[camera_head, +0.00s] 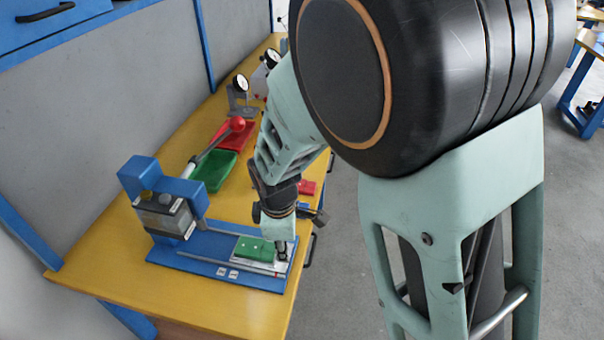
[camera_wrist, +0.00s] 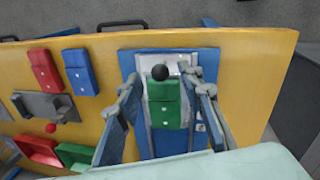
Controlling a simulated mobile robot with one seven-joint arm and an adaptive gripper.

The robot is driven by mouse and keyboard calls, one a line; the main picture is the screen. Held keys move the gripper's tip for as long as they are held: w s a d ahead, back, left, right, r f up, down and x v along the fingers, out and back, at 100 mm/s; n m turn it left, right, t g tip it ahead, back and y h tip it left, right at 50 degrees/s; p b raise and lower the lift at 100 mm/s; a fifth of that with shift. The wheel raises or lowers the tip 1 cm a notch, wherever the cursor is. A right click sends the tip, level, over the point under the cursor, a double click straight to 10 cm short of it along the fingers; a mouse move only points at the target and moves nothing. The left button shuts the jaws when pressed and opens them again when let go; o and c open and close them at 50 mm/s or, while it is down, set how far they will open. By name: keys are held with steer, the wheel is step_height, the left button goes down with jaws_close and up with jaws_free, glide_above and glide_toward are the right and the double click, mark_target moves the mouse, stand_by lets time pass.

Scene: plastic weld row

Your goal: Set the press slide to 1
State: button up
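The blue press (camera_head: 160,205) stands on a blue base plate (camera_head: 210,271) on the yellow table. Its silver slide (camera_head: 268,264) is at the base end away from the press head and carries a green block (camera_head: 255,246); in the wrist view the green block (camera_wrist: 164,105) lies between my fingers. A black ball knob (camera_wrist: 160,72) sits at the slide's outer end. My gripper (camera_head: 282,248) is down at that end. In the wrist view my gripper (camera_wrist: 162,82) is open, with fingers either side of the knob and no clear contact. Small white labels (camera_head: 228,272) mark the base; I cannot read them.
A red block (camera_wrist: 46,71) and a blue block (camera_wrist: 80,72) lie beside the base. A grey fixture (camera_wrist: 42,106), a green tray (camera_head: 214,171) and a red tray (camera_head: 236,134) are farther along the table. A red-ball lever (camera_head: 237,123) rises near the trays.

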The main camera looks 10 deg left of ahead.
steer(key=shift+w+f, duration=0.2)
steer(key=shift+f, duration=0.85)
steer(key=shift+w+f, duration=0.2)
steer(key=shift+f, duration=0.8)
jaws_close()
steer(key=shift+a, duration=0.15)
